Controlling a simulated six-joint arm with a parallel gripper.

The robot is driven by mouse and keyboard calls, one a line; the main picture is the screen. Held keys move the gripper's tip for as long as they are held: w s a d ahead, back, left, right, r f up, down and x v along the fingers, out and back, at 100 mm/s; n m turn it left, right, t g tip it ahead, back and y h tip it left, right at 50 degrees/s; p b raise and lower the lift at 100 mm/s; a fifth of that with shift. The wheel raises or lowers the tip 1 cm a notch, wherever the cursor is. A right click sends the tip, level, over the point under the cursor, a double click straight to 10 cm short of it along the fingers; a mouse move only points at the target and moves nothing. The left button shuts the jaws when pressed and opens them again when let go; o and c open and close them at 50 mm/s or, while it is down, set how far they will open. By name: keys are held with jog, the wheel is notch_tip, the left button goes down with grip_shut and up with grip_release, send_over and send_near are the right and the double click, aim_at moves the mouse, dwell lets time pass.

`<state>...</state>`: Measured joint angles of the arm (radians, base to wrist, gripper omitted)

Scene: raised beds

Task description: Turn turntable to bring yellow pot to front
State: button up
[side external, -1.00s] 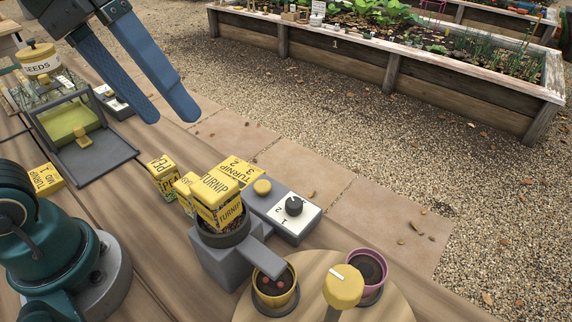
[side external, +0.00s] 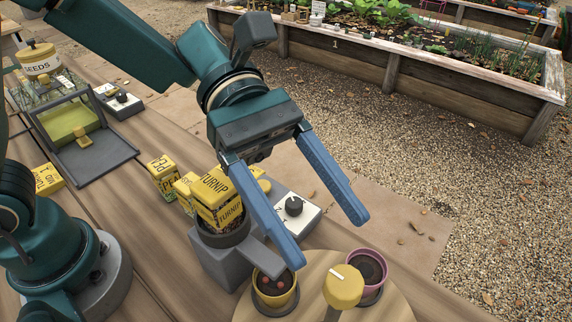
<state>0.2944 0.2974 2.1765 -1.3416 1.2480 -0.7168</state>
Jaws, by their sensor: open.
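The round wooden turntable (side external: 315,267) is at the bottom of the side external view, partly cut off by the frame. The yellow pot (side external: 276,303), with dark soil and reddish bits, stands on its left part under the end of a grey chute (side external: 258,252). A pink pot (side external: 372,264) stands on its right part. A yellow knob (side external: 343,286) with a white mark rises between the two pots. My gripper (side external: 327,243) is open and empty, fingers pointing down. Its left fingertip appears above the yellow pot and chute in the picture; the exact height is hard to tell.
A grey dispenser (side external: 215,263) holding yellow turnip packets (side external: 217,200) stands left of the turntable. Behind it is a control box with a black dial (side external: 294,206). More seed packets (side external: 163,177) and a grey open-lidded case (side external: 97,160) lie further left. Space right of the turntable is gravel.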

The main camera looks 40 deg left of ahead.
aim_at(338, 272)
notch_tip(338, 272, down, 3)
jog(key=shift+r, duration=0.15)
jog(key=shift+x, duration=2.6)
grip_shut()
